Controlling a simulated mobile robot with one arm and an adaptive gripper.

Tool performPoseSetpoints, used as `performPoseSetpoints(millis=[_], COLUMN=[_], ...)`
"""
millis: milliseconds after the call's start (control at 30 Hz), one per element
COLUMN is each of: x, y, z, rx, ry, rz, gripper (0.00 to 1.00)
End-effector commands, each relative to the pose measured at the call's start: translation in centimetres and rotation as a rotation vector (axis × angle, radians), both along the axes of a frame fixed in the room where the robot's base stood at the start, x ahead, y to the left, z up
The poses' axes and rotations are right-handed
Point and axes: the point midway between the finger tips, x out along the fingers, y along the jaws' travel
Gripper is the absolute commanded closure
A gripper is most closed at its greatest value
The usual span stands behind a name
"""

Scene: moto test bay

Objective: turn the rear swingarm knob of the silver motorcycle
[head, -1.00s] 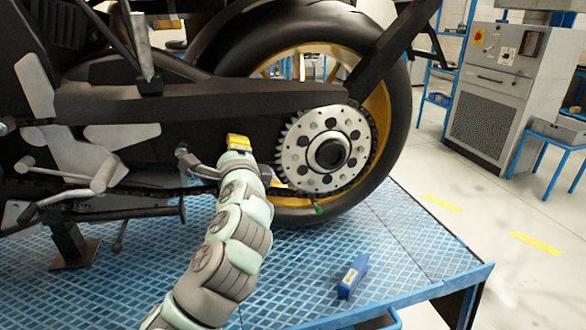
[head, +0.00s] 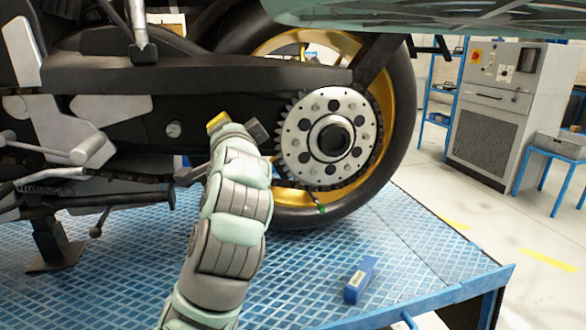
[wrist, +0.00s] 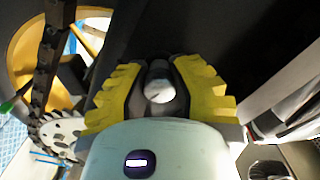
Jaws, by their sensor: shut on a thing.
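The silver motorcycle's black swingarm (head: 200,80) runs across the head view toward the rear wheel (head: 398,130) and its silver sprocket (head: 300,125). My gripper (head: 237,123) is at the swingarm, just left of the sprocket. In the wrist view its yellow-padded fingers (wrist: 158,72) are on both sides of a knob (wrist: 158,91) with a rounded silver end, and are shut on it. My gripper hides this knob in the head view. Another small round silver fitting (head: 174,129) shows on the swingarm to the left of my gripper.
The bike stands on a blue platform (head: 120,270) with a raised front edge. A footpeg and levers (head: 95,148) are left of my arm. A grey cabinet (head: 495,105) stands at the right, with open floor before it.

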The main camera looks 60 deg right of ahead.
Motion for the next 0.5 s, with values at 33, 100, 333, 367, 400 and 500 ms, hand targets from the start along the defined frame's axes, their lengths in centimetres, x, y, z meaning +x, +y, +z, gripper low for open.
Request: performPoseSetpoints(millis=[33, 100, 333, 367, 400, 500], x=[-0.11, -0.11, -0.12, -0.11, -0.12, -0.12], y=[-0.07, -0.07, -0.06, -0.06, -0.06, -0.06], z=[-0.16, -0.08, 0.05, 0.08, 0.09, 0.14], rx=[-0.026, -0.050, -0.099, -0.102, -0.106, -0.112], ry=[0.017, 0.038, 0.081, 0.084, 0.087, 0.091], rz=[-0.005, -0.004, -0.005, -0.005, -0.005, -0.004], gripper=[1.00, 1.00, 1.00, 1.00, 1.00, 1.00])
